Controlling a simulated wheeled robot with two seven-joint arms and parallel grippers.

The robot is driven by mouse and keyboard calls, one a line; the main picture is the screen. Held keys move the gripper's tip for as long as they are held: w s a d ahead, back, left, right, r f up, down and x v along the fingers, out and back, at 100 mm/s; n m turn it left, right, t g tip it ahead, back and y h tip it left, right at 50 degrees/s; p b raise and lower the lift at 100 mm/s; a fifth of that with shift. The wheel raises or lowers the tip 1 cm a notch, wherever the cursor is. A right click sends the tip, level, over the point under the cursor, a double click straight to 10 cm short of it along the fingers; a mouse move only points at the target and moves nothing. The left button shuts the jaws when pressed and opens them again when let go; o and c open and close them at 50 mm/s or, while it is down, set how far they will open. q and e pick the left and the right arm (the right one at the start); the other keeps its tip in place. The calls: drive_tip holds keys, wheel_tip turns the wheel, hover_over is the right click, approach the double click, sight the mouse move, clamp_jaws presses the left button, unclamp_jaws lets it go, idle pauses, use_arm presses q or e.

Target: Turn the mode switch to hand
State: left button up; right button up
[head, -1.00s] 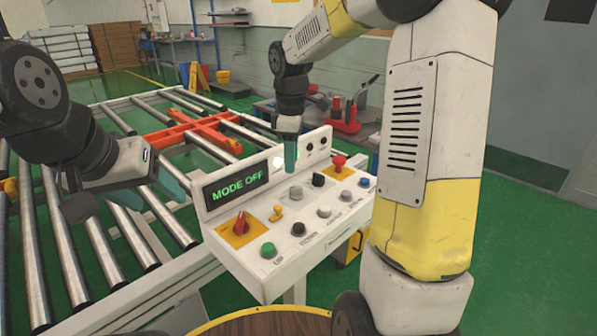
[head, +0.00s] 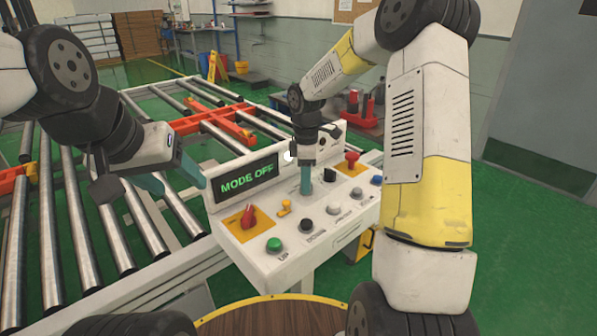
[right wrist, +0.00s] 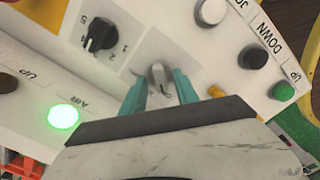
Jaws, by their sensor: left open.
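The white control panel (head: 258,250) carries a lit display (head: 249,179) reading "MODE OFF". My right gripper (head: 305,191) points down at the panel's upper row. In the right wrist view its teal fingers (right wrist: 160,84) stand apart, one on each side of a small grey knob (right wrist: 158,76), with a slight gap visible. The fingers hide this knob in the head view. I cannot read a label that says which knob is the mode switch. A red rotary handle (head: 248,216) sits on a yellow plate below the display. My left gripper (head: 172,180) is open and empty, left of the panel.
A black numbered knob (right wrist: 99,32), a lit green lamp (right wrist: 63,117) and a yellow lever (head: 285,207) are close to the right gripper. A red mushroom button (head: 352,160) stands at the right. The roller conveyor (head: 75,250) lies left and behind.

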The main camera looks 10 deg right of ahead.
clamp_jaws()
drive_tip(key=shift+m, duration=0.3)
drive_tip(key=m, duration=0.9)
drive_tip(key=shift+w, duration=0.15)
idle(0.6)
unclamp_jaws()
